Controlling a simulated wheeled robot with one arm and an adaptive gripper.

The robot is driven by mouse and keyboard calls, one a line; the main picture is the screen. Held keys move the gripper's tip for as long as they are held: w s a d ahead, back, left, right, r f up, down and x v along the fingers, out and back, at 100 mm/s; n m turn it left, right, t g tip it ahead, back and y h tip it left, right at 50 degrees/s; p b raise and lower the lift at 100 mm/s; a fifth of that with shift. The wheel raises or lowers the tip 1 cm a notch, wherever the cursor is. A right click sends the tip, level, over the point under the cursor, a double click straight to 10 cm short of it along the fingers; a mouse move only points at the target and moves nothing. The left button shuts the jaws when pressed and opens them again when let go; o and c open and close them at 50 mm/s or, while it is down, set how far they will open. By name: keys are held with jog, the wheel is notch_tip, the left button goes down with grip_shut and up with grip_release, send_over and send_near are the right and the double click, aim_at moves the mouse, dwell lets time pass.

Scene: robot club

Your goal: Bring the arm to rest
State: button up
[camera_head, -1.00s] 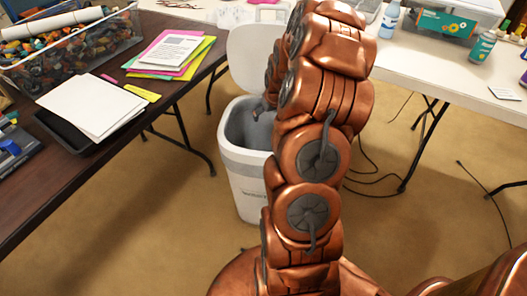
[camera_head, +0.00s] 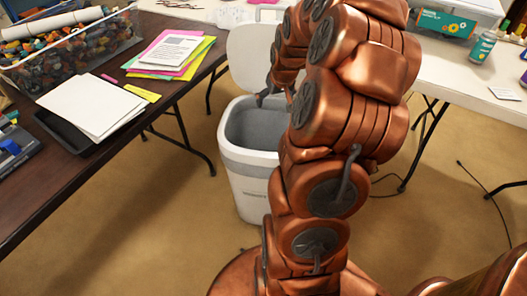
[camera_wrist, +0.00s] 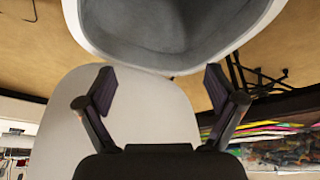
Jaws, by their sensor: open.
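My copper arm rises through the middle of the head view and bends over at the top. My gripper (camera_wrist: 160,88) is open and empty in the wrist view, its two dark fingers spread wide apart. In the head view only a small dark part of it shows, near the bin's rear rim beside the arm. The white bin (camera_head: 247,157) stands open on the floor behind my arm. Its grey inside also shows at the top of the wrist view (camera_wrist: 175,25), with the pale raised lid (camera_wrist: 160,110) behind the fingers.
A dark table (camera_head: 60,195) on the left holds a clear box of parts (camera_head: 75,60), colored papers (camera_head: 170,55), and white sheets (camera_head: 97,105) on a black tray. A white table (camera_head: 455,80) on the right holds a can (camera_head: 481,48). Cables lie on the floor.

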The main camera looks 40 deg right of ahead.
dwell(0.3)
jog(key=s+a+r+n+g+y, duration=0.1)
jog(key=s+a+r, duration=0.15)
jog(key=a, duration=0.85)
jog(key=s+a+r+n+g+y, duration=0.1)
jog(key=s+a+n+g, duration=0.15)
jog(key=a, duration=0.75)
jog(key=s+a+r+n+g, duration=0.1)
jog(key=s+a+g, duration=0.1)
jog(key=s+a, duration=0.65)
jog(key=s+a+r+g, duration=0.15)
jog(key=s+a, duration=0.45)
jog(key=s, duration=0.6)
notch_tip(320, 180, up, 20)
jog(key=t+p, duration=0.1)
jog(key=p, duration=1.8)
jog(key=shift+f, duration=0.15)
jog(key=shift+s, duration=0.1)
jog(key=shift+c, duration=0.4)
